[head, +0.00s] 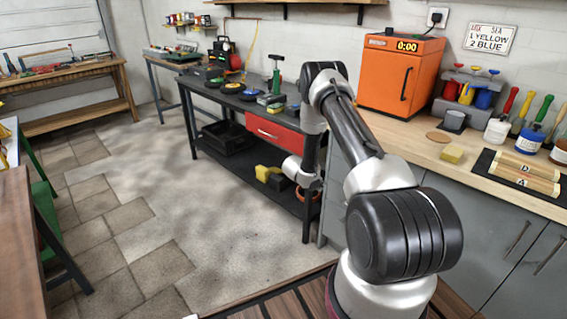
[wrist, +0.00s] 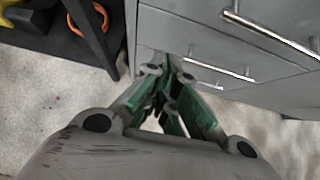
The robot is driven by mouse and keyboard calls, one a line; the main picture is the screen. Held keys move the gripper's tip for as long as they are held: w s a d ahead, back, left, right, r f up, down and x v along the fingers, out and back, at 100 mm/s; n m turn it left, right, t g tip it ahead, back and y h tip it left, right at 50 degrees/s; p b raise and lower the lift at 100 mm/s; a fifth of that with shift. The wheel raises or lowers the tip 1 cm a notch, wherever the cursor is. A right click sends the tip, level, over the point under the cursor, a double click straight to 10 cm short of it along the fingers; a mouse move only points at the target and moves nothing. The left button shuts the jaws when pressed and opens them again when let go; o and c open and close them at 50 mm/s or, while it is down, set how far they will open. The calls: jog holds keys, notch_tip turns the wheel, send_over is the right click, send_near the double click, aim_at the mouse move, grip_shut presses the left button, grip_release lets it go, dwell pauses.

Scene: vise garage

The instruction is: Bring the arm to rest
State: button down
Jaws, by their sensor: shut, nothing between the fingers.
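My arm (head: 350,130) rises over the wooden-topped counter's left end and bends down beside the dark workbench. Its wrist end (head: 300,172) hangs low in front of the bench's lower shelf in the head view; the fingers cannot be made out there. In the wrist view my gripper (wrist: 168,75) points down with its green-padded fingers drawn together and nothing between them. Grey drawers (wrist: 215,45) with metal handles lie just beyond the fingertips; whether they touch cannot be told.
The dark workbench (head: 270,148) has a red drawer (head: 273,132) and items on top and below. The floor (head: 170,200) at left is clear.

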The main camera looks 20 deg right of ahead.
jog(key=s+d+r+m+g, duration=0.1)
jog(key=s+d+m+g, duration=0.15)
jog(key=s, duration=0.25)
jog(key=s+d+r+m+g, duration=0.1)
jog(key=s+m+g, duration=0.1)
jog(key=s+m, duration=0.3)
jog(key=s+a+r+m+g+y, duration=0.1)
jog(key=s+r+m, duration=0.2)
jog(key=s+r, duration=0.35)
jog(key=s+a+r+m+g, duration=0.1)
jog(key=s+r+m+g, duration=0.15)
jog(key=r, duration=0.75)
jog(key=s+a+r+m+t+y, duration=0.2)
jog(key=s+a+r+m+t, duration=0.1)
jog(key=s+a+r, duration=0.4)
jog(key=s+a+r+m+t+y, duration=0.3)
jog(key=s+a+r, duration=0.4)
jog(key=r, duration=0.6)
jog(key=s+a+r+m+t+y, duration=0.2)
jog(key=s+a+r, duration=0.5)
jog(key=r, duration=0.4)
jog(key=shift+s+a+m+t, duration=0.35)
jog(key=shift+a+m+t, duration=0.15)
jog(key=shift+a+t, duration=0.25)
